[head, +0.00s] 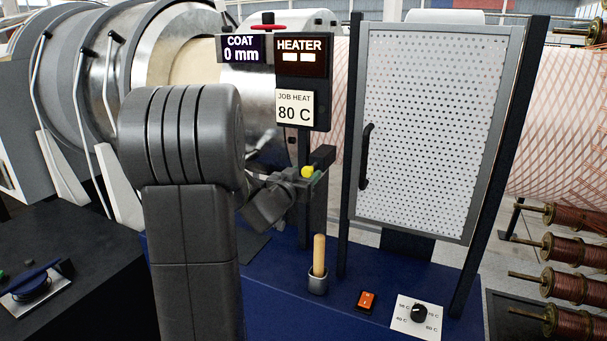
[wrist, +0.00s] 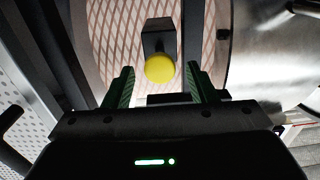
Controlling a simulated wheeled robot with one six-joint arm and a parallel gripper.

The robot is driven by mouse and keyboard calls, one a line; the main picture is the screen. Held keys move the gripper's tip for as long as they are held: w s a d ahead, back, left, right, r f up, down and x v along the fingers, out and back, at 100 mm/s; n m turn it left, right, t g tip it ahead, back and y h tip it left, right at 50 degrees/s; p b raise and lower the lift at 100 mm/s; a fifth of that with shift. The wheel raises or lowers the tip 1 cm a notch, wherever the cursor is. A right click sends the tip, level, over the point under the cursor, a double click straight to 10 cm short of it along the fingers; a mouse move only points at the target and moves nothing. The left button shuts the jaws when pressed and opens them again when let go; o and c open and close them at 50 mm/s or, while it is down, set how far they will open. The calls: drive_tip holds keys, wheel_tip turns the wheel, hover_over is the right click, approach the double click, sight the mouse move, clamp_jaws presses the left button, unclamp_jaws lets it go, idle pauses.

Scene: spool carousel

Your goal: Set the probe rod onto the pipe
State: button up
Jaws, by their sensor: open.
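A wooden rod (head: 319,254), which looks like the probe rod, stands upright in a small grey cup (head: 318,284) on the blue bench. The large pipe wrapped in pinkish crossed strands (head: 570,110) runs behind the panels. The wrapped pipe also shows in the wrist view (wrist: 110,35). My gripper (wrist: 159,78) is open, with its green-lined fingers either side of a yellow knob (wrist: 160,68) on a dark block. No contact with the knob is clear. In the head view the yellow knob (head: 308,172) shows beside my gripper, below the heater panel; the fingers are partly hidden.
The heater panel (head: 302,57) has two lit lamps; its sign (head: 295,108) reads JOB HEAT 80 C. A perforated door (head: 435,130) stands right of it. An orange switch (head: 366,301) and a dial (head: 419,312) sit on the bench front. Copper spools (head: 580,253) line the right.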

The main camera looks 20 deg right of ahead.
sight(306, 172)
drive_tip(key=shift+c, duration=0.2)
clamp_jaws()
drive_tip(key=shift+p+x, duration=0.3)
drive_tip(key=shift+x, duration=1.15)
drive_tip(key=shift+r, duration=0.1)
drive_tip(key=shift+c, duration=0.9)
unclamp_jaws()
drive_tip(key=shift+o, duration=1.1)
drive_tip(key=shift+w+d, duration=0.1)
